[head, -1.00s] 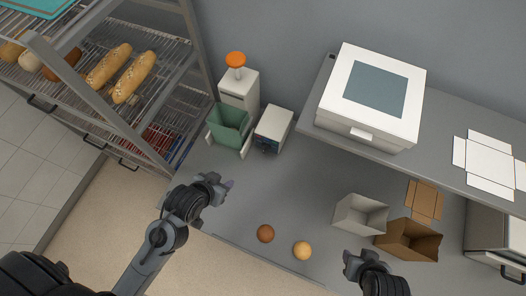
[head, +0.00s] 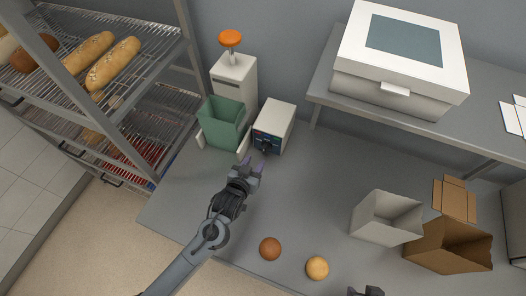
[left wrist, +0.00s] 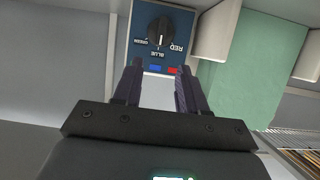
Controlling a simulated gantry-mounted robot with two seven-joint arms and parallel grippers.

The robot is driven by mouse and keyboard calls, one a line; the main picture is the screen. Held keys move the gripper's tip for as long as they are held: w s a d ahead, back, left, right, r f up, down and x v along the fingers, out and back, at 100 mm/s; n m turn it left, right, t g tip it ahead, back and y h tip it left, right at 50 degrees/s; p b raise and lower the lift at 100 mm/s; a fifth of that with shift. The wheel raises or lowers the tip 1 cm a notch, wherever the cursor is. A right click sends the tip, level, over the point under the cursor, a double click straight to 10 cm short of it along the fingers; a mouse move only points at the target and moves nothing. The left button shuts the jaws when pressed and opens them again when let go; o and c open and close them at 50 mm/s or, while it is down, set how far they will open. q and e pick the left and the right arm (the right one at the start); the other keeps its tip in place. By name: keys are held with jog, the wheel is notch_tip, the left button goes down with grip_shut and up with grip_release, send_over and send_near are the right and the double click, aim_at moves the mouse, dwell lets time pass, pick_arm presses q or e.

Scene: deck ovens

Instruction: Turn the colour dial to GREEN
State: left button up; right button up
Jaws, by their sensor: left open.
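The colour dial (left wrist: 160,30) is a black knob on a blue panel (left wrist: 136,22) with GREEN, BLUE and RED labels, which read upside down in the left wrist view. Its white mark points down in that view, roughly toward the BLUE label. In the head view the dial (head: 265,149) is on the front of a small white box (head: 277,117). My left gripper (head: 251,165) is open and empty, just in front of the panel. In the left wrist view its two fingers (left wrist: 157,72) are apart, short of the dial. My right gripper (head: 366,292) is mostly cut off at the bottom edge.
A green bin (head: 221,122) stands left of the dial box, with a white dispenser (head: 234,80) with an orange knob behind it. A bread rack (head: 170,60) is at the left. Two buns (head: 270,248) and open boxes (head: 385,222) lie on the counter (head: 310,190).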

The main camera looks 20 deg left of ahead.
aim_at(264, 149)
pick_arm(q)
jog(key=x, duration=0.9)
jog(key=shift+w, duration=0.1)
jog(key=shift+f, duration=0.1)
grip_shut()
